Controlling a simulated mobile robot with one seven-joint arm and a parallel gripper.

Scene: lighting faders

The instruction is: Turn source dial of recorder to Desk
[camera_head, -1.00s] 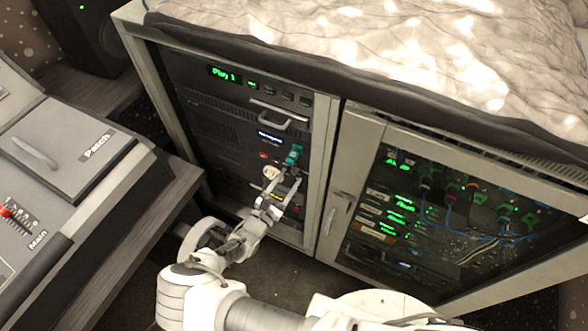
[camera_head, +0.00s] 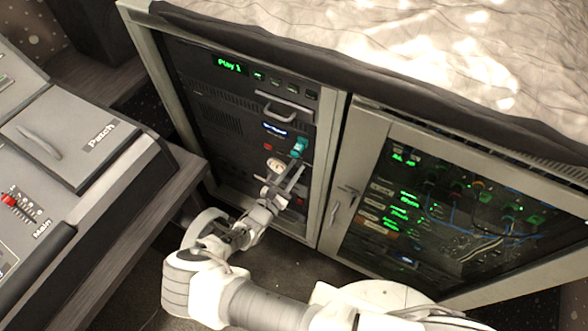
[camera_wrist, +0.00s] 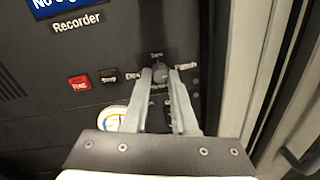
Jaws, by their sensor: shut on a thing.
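The recorder (camera_wrist: 60,45) is a dark panel with a blue display and the word Recorder under it, in the wrist view. Its source dial (camera_wrist: 161,77) is a small round grey knob with small blurred labels around it; I cannot read for sure which one it points to. My gripper (camera_wrist: 160,85) has one finger on each side of the dial and is shut on it. In the head view, my gripper (camera_head: 291,172) reaches the lower right part of the rack front, and its fingers hide the dial.
A red Rec button (camera_wrist: 79,83) and a dark button (camera_wrist: 109,76) sit left of the dial. A white round item (camera_wrist: 112,118) is by the left finger. A teal item (camera_head: 300,147) is on the rack front. A glass-doored cabinet (camera_head: 345,180) stands to the right.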

